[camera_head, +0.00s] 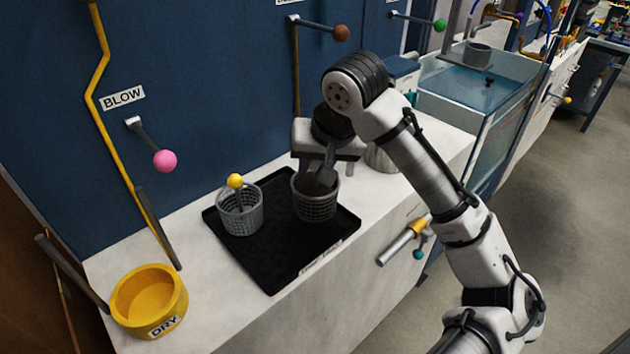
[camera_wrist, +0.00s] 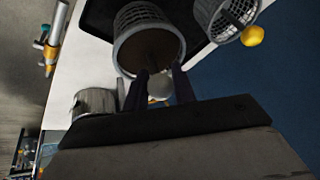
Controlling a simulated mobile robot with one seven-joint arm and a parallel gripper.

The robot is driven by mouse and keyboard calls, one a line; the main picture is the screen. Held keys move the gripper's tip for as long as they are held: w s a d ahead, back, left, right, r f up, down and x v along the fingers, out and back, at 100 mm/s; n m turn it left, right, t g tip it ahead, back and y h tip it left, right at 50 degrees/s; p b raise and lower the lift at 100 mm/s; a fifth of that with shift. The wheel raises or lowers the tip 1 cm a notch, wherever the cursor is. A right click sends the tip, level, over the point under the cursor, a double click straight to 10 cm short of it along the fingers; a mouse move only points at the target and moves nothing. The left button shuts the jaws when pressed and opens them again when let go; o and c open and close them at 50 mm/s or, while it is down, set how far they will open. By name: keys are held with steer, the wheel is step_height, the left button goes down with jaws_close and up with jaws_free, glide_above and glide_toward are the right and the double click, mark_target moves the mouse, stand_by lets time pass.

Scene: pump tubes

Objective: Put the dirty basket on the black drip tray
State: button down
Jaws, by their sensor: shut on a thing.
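The dirty basket (camera_head: 315,207) is a grey mesh basket with brown matter inside. It is upright over the right part of the black drip tray (camera_head: 272,272); I cannot tell if its base touches the tray. My gripper (camera_head: 326,176) is above it, shut on its pale round knob. In the wrist view, my gripper (camera_wrist: 160,82) has the knob between its fingers, with the dirty basket (camera_wrist: 150,22) just beyond. A second grey basket (camera_head: 240,219) with a yellow knob stands on the tray's left part. It also shows in the wrist view (camera_wrist: 226,20).
A yellow ring labelled DRY (camera_head: 150,302) sits at the counter's left end. A pink-knobbed lever (camera_head: 165,161) sticks out of the blue wall. A metal pot (camera_head: 382,158) stands right of the tray. A tap (camera_head: 403,241) juts from the counter front. A water tank (camera_head: 470,92) lies further right.

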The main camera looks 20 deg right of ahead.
mark_target(315, 183)
steer(key=shift+f, duration=2.1)
steer(key=shift+f, duration=0.15)
steer(key=c, duration=1.1)
jaws_free()
steer(key=shift+c, duration=0.2)
steer(key=a+v, duration=0.1)
steer(key=v, duration=1.1)
steer(key=shift+d, duration=0.45)
